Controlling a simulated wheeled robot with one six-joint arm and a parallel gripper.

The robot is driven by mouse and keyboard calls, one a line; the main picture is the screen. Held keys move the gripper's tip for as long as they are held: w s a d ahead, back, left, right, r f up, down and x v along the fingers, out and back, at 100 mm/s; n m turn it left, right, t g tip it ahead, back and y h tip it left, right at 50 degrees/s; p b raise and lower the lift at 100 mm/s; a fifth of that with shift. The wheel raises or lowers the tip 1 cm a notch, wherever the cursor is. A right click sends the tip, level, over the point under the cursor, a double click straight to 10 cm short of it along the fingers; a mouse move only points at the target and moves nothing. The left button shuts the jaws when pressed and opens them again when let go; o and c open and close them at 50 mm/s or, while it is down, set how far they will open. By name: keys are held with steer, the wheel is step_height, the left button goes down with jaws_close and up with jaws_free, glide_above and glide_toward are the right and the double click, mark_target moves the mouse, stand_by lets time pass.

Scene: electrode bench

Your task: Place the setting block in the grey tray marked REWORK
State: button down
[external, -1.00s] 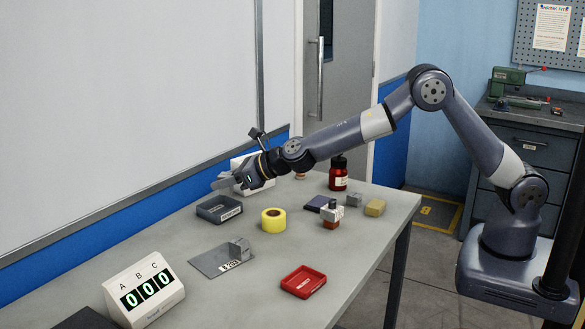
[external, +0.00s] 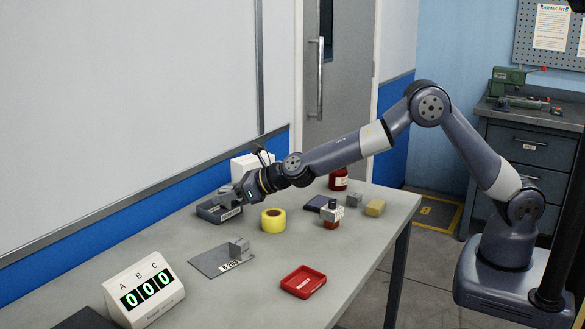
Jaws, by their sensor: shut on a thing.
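My gripper (external: 229,195) is low over the grey tray (external: 209,216) on the left side of the bench. It is shut on a small grey piece (external: 223,196), taken here as the setting block. The piece is at or just above the tray's opening, and I cannot tell if it touches the tray floor. The gripper hides part of the piece and the tray's far right side. The tray has a white label on its front, too small to read.
Yellow tape (external: 273,220) stands just right of the tray.

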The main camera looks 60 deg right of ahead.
steer(key=c, duration=1)
jaws_free()
steer(key=shift+c, duration=0.2)
steer(key=shift+r, duration=0.1)
steer(key=shift+r+p, duration=0.25)
steer(key=shift+p, duration=0.2)
steer(key=b+v, duration=0.3)
steer(key=v, duration=0.9)
steer(key=shift+r, duration=0.3)
